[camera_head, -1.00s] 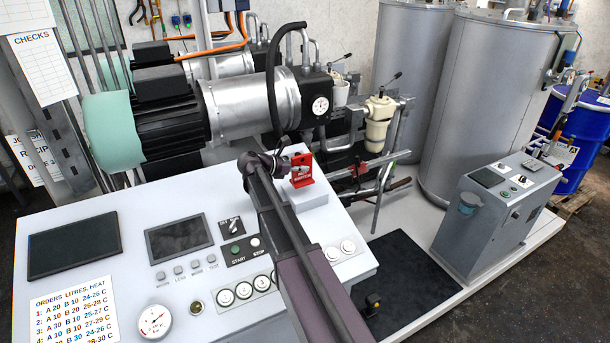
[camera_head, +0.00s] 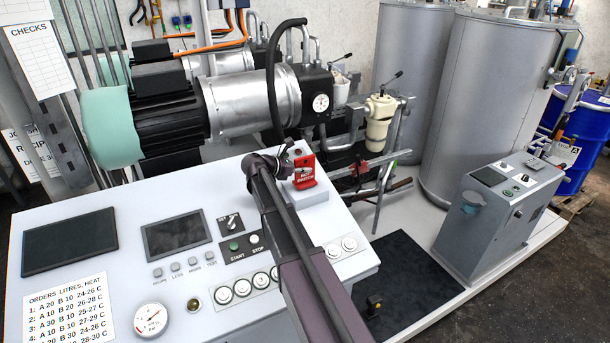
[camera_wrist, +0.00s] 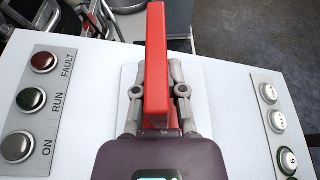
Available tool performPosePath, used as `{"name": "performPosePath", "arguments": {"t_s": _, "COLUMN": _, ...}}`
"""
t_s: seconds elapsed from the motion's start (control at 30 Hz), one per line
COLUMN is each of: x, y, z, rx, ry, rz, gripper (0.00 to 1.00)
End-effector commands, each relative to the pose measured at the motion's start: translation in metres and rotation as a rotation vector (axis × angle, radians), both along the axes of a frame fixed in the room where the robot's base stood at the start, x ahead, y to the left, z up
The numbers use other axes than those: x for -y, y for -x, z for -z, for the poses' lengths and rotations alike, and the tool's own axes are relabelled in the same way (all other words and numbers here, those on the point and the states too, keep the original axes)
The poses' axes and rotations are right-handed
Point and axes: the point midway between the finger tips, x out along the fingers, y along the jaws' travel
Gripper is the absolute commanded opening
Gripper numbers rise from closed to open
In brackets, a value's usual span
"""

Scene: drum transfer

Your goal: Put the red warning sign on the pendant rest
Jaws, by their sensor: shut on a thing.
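The red warning sign (camera_head: 304,174) is upright at the back right of the console, its lettered face toward the head camera. It also shows edge-on as a red slab in the wrist view (camera_wrist: 157,50). My gripper (camera_wrist: 158,95) is shut on the sign, with one finger on each side of it. In the head view my gripper (camera_head: 290,170) is partly hidden behind my wrist. A pale raised block (camera_head: 312,197), apparently the pendant rest, is on the console directly below the sign. I cannot tell whether the sign touches it.
The sloping console (camera_head: 90,187) carries a screen, buttons and gauges. A motor and pump (camera_head: 180,110) with a black hose stand behind it. A grey control cabinet (camera_head: 495,215) stands at the right.

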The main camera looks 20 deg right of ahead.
Motion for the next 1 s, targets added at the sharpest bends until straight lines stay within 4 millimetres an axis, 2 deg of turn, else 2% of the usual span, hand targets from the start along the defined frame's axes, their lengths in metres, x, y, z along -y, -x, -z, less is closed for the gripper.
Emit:
{"name": "performPosePath", "arguments": {"t_s": 0.07, "x": 0.0, "y": 0.0, "z": 0.0051, "rx": 0.0, "ry": 0.0, "rz": 0.0, "gripper": 0.0}}
{"name": "performPosePath", "arguments": {"t_s": 0.6, "x": 0.0, "y": 0.0, "z": 0.009, "rx": 0.0, "ry": 0.0, "rz": 0.0, "gripper": 0.0}}
{"name": "performPosePath", "arguments": {"t_s": 0.63, "x": 0.0, "y": 0.0, "z": 0.0078, "rx": 0.0, "ry": 0.0, "rz": 0.0, "gripper": 0.25}}
{"name": "performPosePath", "arguments": {"t_s": 0.7, "x": 0.0, "y": 0.0, "z": 0.0076, "rx": 0.0, "ry": 0.0, "rz": 0.0, "gripper": 0.46}}
{"name": "performPosePath", "arguments": {"t_s": 0.73, "x": 0.0, "y": 0.0, "z": 0.0076, "rx": 0.0, "ry": 0.0, "rz": 0.0, "gripper": 0.5}}
{"name": "performPosePath", "arguments": {"t_s": 1.0, "x": -0.0001, "y": 0.0, "z": 0.0075, "rx": 0.0, "ry": 0.0, "rz": 0.0, "gripper": 0.5}}
